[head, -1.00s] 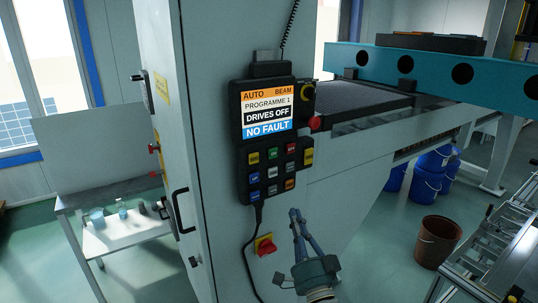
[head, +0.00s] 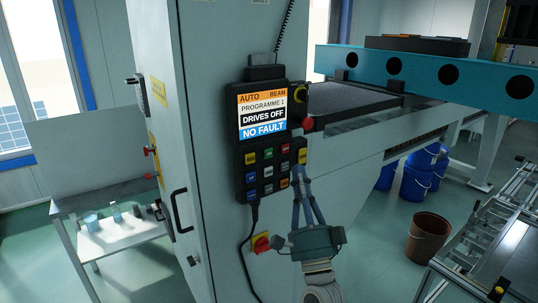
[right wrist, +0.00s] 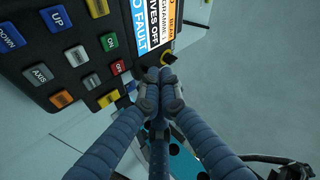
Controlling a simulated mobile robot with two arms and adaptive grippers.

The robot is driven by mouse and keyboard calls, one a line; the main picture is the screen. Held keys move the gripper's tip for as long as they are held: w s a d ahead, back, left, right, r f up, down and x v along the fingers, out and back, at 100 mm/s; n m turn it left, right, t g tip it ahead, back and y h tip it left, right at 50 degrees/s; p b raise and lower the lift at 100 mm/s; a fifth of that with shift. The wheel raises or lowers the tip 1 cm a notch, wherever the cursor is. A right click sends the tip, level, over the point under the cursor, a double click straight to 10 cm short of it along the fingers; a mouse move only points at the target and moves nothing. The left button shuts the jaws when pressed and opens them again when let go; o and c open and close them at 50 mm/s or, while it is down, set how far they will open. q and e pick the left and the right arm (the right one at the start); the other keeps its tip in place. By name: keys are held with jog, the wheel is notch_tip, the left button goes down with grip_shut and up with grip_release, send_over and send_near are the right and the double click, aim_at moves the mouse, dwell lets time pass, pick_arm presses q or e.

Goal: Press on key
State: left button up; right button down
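The on key is the green key (head: 268,153) in the top row of the control pendant's keypad. In the right wrist view the green key (right wrist: 109,42) reads "ON", with a red key (right wrist: 118,68) beside it. The pendant's screen (head: 263,115) reads "DRIVES OFF" and "NO FAULT". In the right wrist view the fingertips (right wrist: 160,78) show to the right of the green and red keys. I cannot tell whether they touch the pendant. My left gripper is out of view.
A red knob (head: 308,124) and a yellow-ringed switch (head: 300,93) stick out at the pendant's right side. A red-and-yellow switch (head: 261,243) is below on the cabinet. The pendant's cable (head: 242,255) hangs at left. A teal beam (head: 430,75) extends to the right.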

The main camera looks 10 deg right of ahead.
aim_at(269, 153)
jog(key=shift+w+a+b, duration=0.5)
jog(key=shift+w+b, duration=0.1)
jog(key=shift+w, duration=0.75)
jog(key=shift+w+a+b, duration=0.45)
jog(key=shift+w+b, duration=0.15)
jog(key=shift+w, duration=0.75)
jog(key=shift+w+a+b, duration=0.5)
jog(key=shift+w+b, duration=0.1)
jog(key=shift+w, duration=0.75)
jog(key=shift+w+a+b, duration=0.15)
jog(key=shift+w+b, duration=0.2)
jog(key=shift+w, duration=0.05)
jog(key=shift+w+a+b, duration=0.15)
jog(key=shift+w+b, duration=0.2)
jog(key=shift+s, duration=0.1)
jog(key=shift+s+d+p, duration=0.3)
jog(key=shift+s+p, duration=0.1)
jog(key=shift+s, duration=0.3)
